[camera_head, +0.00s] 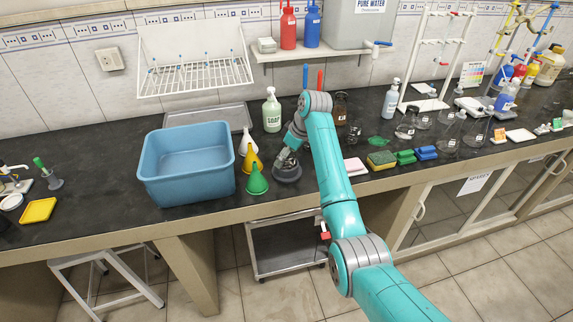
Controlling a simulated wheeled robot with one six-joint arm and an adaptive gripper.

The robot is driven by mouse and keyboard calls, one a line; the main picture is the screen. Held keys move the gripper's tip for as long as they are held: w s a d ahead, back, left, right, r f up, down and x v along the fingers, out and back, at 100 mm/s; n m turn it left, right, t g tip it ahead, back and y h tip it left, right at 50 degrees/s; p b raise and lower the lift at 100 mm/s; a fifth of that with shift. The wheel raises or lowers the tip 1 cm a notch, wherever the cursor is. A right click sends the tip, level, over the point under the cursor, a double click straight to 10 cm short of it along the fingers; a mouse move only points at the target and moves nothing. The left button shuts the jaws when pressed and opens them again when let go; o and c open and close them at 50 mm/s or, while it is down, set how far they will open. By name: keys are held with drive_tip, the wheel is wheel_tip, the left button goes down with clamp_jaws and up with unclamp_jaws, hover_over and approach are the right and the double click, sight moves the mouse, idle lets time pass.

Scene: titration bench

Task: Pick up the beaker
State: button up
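My teal arm reaches over the bench from the lower right. My gripper (284,161) is small in view, tilted down over a dark round object (287,173) near the front edge of the bench. I cannot tell whether it touches that object, or whether its fingers are open or shut. I cannot clearly make out a beaker near the gripper. Several clear glass vessels with white labels, one of them (406,124) nearest the arm, stand on the bench to the right; they are too small to tell which is a beaker. Part of the bench behind my arm is hidden.
A blue basin (187,162) and white, yellow and green funnels (257,181) stand just left of the gripper. A green-labelled soap bottle (271,112) is behind. Sponges (381,160) and brushes lie right of my arm. A shelf (318,50) overhangs the back.

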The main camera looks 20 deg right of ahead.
drive_tip(key=c, duration=1.3)
drive_tip(key=shift+c, duration=0.2)
drive_tip(key=shift+r, duration=0.1)
